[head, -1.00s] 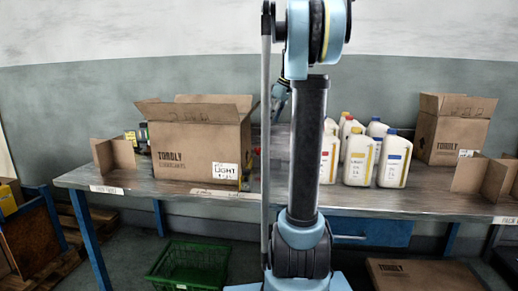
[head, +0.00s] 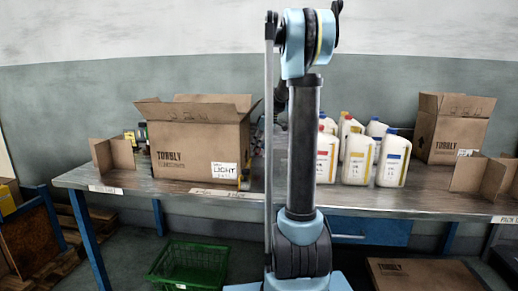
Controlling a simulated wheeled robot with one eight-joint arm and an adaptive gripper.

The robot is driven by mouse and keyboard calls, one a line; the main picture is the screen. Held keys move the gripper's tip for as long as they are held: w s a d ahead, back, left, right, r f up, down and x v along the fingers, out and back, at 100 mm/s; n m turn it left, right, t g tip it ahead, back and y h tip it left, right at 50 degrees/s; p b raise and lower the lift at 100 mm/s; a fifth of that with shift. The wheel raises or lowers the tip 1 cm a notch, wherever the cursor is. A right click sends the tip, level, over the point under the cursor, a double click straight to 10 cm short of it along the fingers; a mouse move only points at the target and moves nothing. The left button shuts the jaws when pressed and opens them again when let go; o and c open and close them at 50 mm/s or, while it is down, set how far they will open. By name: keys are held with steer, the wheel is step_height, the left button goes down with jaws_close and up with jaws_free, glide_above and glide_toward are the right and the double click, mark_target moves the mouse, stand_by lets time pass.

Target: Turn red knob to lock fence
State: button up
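My arm stands upright in the middle of the head view and covers the centre of the workbench (head: 225,200). I cannot make out my gripper; only a small dark part of my arm shows behind the upright link. I cannot make out the red knob or the fence. Small, unclear items show in the narrow gap between the large open carton (head: 195,140) and my arm.
Several white bottles (head: 393,160) with coloured caps stand right of my arm. Another open carton (head: 455,128) and cardboard dividers (head: 478,175) are farther right. A left divider (head: 113,155) stands near the bench end. A green basket (head: 190,262) is on the floor.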

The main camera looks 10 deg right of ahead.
steer(key=shift+a+f, duration=0.15)
steer(key=shift+f, duration=0.25)
steer(key=c, duration=0.8)
steer(key=shift+m+t+h, duration=0.4)
steer(key=shift+m, duration=1.1)
steer(key=o, duration=0.8)
